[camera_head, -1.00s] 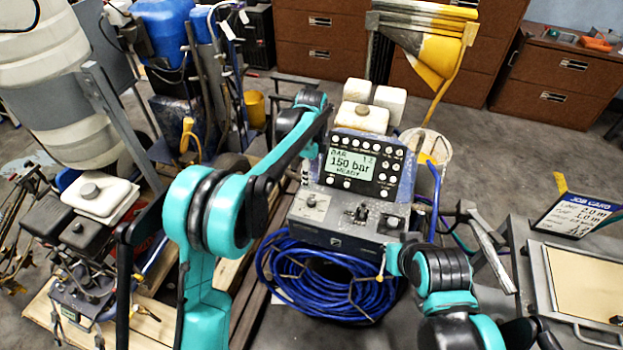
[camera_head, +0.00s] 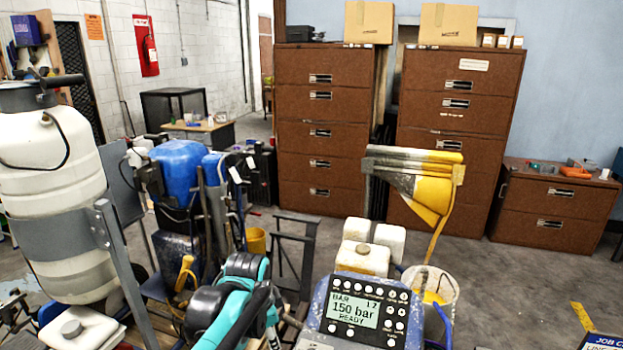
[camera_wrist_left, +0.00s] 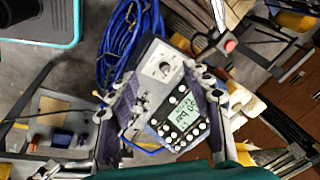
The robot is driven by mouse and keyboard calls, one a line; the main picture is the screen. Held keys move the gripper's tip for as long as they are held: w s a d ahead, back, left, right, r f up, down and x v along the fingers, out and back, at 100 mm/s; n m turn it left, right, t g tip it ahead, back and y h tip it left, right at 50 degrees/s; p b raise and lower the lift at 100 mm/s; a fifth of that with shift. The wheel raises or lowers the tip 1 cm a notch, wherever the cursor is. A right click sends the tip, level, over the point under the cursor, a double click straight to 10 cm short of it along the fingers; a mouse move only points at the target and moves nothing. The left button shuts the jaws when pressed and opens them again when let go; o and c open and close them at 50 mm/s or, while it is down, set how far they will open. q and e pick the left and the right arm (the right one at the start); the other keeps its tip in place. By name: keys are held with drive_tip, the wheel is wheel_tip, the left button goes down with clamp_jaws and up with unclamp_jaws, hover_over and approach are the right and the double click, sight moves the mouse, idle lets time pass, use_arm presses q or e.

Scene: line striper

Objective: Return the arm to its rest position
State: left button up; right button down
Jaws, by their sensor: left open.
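The teal and black arm (camera_head: 235,310) shows at the bottom of the head view, left of the striper's control panel (camera_head: 362,308). Its gripper is not visible in that view. In the left wrist view my left gripper (camera_wrist_left: 160,100) has its two fingers spread wide apart and is open. The striper's panel (camera_wrist_left: 182,118) with its knobs and display shows between and beyond the fingers, and nothing is held. The display reads 150 bar, READY in the head view. My right gripper is in neither current view.
A blue hose coil (camera_wrist_left: 128,40) lies beside the striper in the wrist view. A white tank (camera_head: 50,190) and a blue-topped machine (camera_head: 178,172) stand at left. Brown cabinets (camera_head: 322,130) line the back. A white bucket (camera_head: 432,285) stands right of the panel. Grey floor (camera_head: 510,275) is open at right.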

use_arm(q)
drive_tip(key=s+a+f+n+t, duration=0.1)
drive_tip(key=s+a+n+t, duration=0.1)
drive_tip(key=s+a+n, duration=0.2)
drive_tip(key=s+a+f+n+t, duration=0.2)
drive_tip(key=s+n, duration=0.6)
drive_tip(key=s, duration=0.5)
drive_tip(key=shift+a+f+y, duration=0.3)
drive_tip(key=shift+a, duration=0.6)
